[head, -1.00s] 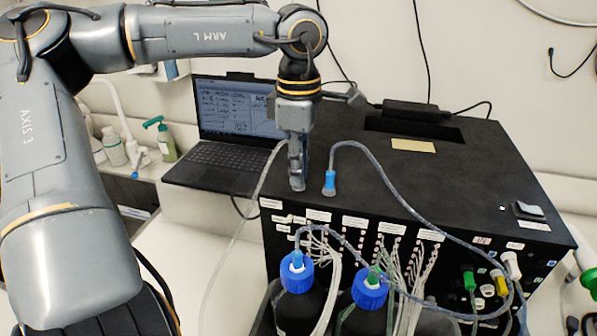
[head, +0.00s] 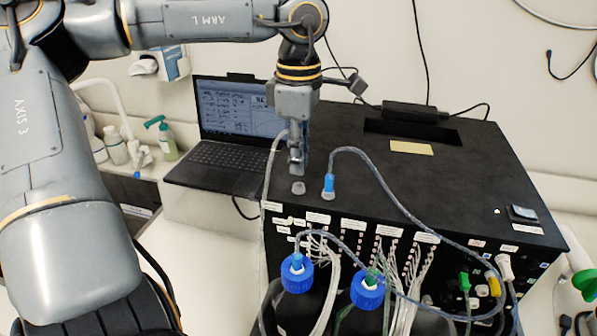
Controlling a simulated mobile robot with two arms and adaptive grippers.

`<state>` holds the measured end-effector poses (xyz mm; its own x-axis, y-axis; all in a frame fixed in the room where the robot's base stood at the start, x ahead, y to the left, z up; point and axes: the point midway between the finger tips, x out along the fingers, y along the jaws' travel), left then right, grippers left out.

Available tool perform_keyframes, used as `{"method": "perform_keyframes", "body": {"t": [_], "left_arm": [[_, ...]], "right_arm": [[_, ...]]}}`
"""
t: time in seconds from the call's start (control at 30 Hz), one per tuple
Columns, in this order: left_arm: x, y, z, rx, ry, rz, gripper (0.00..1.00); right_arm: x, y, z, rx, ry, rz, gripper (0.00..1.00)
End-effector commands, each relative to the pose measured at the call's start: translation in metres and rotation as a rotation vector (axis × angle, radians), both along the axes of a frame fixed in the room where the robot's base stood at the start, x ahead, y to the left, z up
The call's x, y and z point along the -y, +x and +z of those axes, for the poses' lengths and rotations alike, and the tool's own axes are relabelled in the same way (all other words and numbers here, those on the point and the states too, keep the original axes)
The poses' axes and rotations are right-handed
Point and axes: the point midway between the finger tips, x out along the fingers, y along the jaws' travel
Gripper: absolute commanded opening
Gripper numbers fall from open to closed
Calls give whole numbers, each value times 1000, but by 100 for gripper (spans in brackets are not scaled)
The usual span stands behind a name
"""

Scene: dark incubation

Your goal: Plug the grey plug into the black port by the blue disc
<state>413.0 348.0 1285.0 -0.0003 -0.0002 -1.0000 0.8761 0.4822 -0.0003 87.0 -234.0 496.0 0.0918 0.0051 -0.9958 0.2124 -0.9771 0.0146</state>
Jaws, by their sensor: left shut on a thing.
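My left gripper (head: 297,163) is above the front left of the black box's top. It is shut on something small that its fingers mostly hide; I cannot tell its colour. A pale tube beside the gripper hangs down to the lower edge. A small grey round piece (head: 298,187) shows on the box top just under the fingertips, apart from them. A pale grey-white plug (head: 505,267) with a cable is at the right of the box's front panel. I cannot make out which port is the black one or single out a blue disc. My right gripper is not in view.
A blue-tipped tube (head: 329,184) stands right of the gripper and loops over the black box (head: 440,180). Two blue-capped bottles (head: 297,273) stand in front among many thin tubes. Green (head: 464,282) and yellow (head: 493,285) plugs sit at the right. A laptop (head: 230,155) is behind left.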

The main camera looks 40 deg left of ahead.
Motion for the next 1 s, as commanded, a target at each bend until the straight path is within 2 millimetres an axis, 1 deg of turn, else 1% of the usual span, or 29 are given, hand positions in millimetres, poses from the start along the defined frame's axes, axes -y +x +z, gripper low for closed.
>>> {"method": "perform_keyframes", "body": {"t": [0.03,0.6,1.0], "left_arm": [[0,0,4,1,0,0,0],[0,0,26,1,0,1,0],[0,0,27,0,0,1,0]], "right_arm": [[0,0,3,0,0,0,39],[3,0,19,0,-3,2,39],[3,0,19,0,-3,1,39]]}}
